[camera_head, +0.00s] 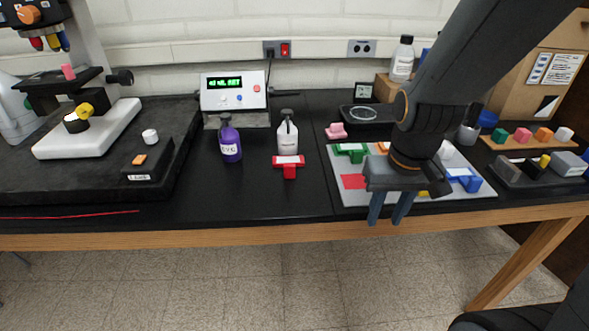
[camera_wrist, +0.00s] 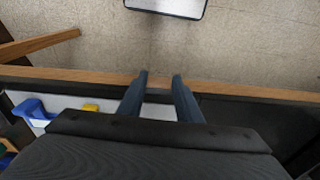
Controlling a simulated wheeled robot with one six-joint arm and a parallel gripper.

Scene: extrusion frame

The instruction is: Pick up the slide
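I cannot tell for certain which piece is the slide. A red T-shaped piece with a white strip (camera_head: 289,165) lies on the black bench in front of a white bottle. On a pale grey mat (camera_head: 350,197) are a green piece (camera_head: 350,150), a blue piece (camera_head: 465,180) and a red square (camera_head: 354,181). The blue piece also shows in the wrist view (camera_wrist: 32,110), beside a yellow piece (camera_wrist: 90,107). My gripper (camera_head: 388,222) is above the bench's front edge, fingers apart and empty. It also shows in the wrist view (camera_wrist: 160,76). My arm hides part of the mat.
A purple bottle (camera_head: 230,140) and the white bottle (camera_head: 288,138) stand behind the red piece, near a display box (camera_head: 234,90). A microscope (camera_head: 90,125) is at left. Small blocks (camera_head: 522,135) sit at right. The bench front between is clear.

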